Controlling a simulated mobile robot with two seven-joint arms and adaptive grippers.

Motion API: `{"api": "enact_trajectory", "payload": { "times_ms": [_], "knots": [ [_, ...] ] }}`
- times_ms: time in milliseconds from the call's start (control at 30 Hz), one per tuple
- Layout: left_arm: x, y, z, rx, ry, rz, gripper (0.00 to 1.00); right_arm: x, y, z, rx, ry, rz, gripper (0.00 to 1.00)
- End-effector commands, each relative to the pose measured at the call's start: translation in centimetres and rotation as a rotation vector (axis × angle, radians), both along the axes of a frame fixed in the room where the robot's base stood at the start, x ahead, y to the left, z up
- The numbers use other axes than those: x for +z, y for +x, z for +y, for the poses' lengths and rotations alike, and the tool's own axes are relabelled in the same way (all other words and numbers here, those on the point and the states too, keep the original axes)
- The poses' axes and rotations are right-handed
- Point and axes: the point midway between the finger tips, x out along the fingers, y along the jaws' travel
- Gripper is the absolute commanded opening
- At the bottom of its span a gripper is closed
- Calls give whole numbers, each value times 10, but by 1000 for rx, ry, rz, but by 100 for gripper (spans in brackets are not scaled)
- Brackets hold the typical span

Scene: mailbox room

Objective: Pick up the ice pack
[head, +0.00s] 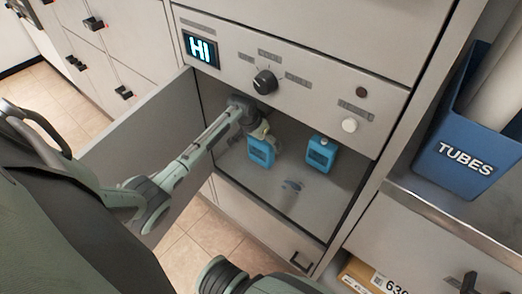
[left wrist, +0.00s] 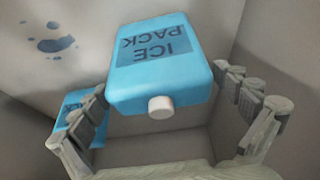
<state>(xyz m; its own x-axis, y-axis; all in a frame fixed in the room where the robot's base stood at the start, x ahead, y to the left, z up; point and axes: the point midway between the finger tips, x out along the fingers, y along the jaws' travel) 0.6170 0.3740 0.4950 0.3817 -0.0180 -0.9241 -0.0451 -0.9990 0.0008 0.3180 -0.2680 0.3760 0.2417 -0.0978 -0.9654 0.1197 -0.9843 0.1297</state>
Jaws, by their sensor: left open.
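A blue ice pack (head: 261,154) with a white cap stands in the open compartment, at the left. In the left wrist view this ice pack (left wrist: 160,62) shows its label upside down, its cap towards me. A second blue ice pack (head: 321,156) stands to its right in the head view; in the left wrist view this second pack (left wrist: 72,104) is partly hidden behind a finger. My left gripper (head: 258,130) is at the nearer pack's cap end. Its fingers (left wrist: 160,84) are spread on either side of the pack, with gaps visible. My right gripper is not seen.
The compartment door (head: 140,122) stands open at the left, beside my left arm. A control panel with a knob (head: 264,82) is above the opening. A bluish puddle (head: 292,186) marks the compartment floor. A blue TUBES bin (head: 462,150) stands on a shelf at right.

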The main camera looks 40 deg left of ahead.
Motion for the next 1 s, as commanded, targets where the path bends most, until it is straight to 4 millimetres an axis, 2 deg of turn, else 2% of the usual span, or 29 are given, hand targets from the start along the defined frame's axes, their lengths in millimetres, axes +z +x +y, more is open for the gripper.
{"api": "enact_trajectory", "payload": {
  "times_ms": [100,367,833,1000],
  "knots": [
    [-12,5,-1,1,0,-1,100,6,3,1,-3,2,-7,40],
    [-13,6,0,-1,1,-2,100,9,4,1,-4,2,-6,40],
    [-13,6,0,-1,1,-1,42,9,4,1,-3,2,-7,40],
    [-12,6,0,-1,1,-4,40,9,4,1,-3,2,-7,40]
  ]
}}
